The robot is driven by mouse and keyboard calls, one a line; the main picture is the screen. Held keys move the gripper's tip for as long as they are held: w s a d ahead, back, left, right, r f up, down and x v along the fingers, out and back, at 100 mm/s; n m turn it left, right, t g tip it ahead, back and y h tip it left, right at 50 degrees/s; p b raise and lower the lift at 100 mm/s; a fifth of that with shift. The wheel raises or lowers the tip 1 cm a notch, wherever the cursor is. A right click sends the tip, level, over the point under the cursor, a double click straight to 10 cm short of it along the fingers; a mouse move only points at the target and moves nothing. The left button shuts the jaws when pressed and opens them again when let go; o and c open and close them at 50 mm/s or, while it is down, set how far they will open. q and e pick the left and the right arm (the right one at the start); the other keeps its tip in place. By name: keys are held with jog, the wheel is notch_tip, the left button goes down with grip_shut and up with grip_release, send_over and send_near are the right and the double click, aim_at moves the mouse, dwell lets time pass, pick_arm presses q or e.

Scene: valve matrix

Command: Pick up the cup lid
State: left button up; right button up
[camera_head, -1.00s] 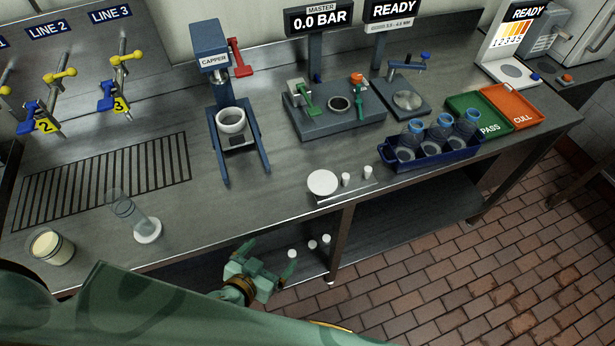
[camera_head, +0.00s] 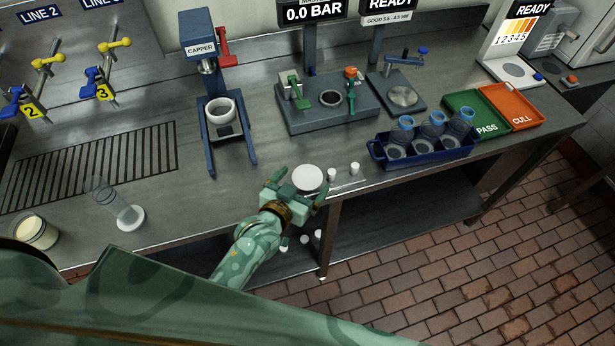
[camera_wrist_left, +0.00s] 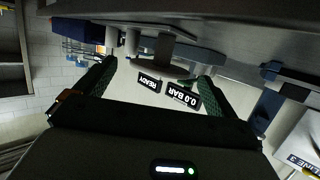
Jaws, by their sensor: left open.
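The cup lid appears to be the flat white disc (camera_head: 307,178) lying near the front edge of the steel counter in the head view. My left gripper (camera_head: 299,186) is open at the counter's front edge, just in front of the disc, with its fingers spread to either side of the disc's near side. I see no contact with it. In the left wrist view the two dark green fingers (camera_wrist_left: 153,88) stand wide apart with nothing clasped between them. My right gripper is not in view.
Two small white caps (camera_head: 343,171) stand right of the disc. The capper (camera_head: 205,90) stands behind left, and a clear cup (camera_head: 107,197) leans near a white disc (camera_head: 131,217). The counter between is clear.

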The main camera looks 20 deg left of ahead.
aim_at(306, 179)
pick_arm(q)
jog(key=x, duration=0.3)
jog(key=shift+w+f, duration=0.15)
jog(key=shift+f, duration=0.05)
jog(key=c, duration=1)
jog(key=shift+r, duration=0.1)
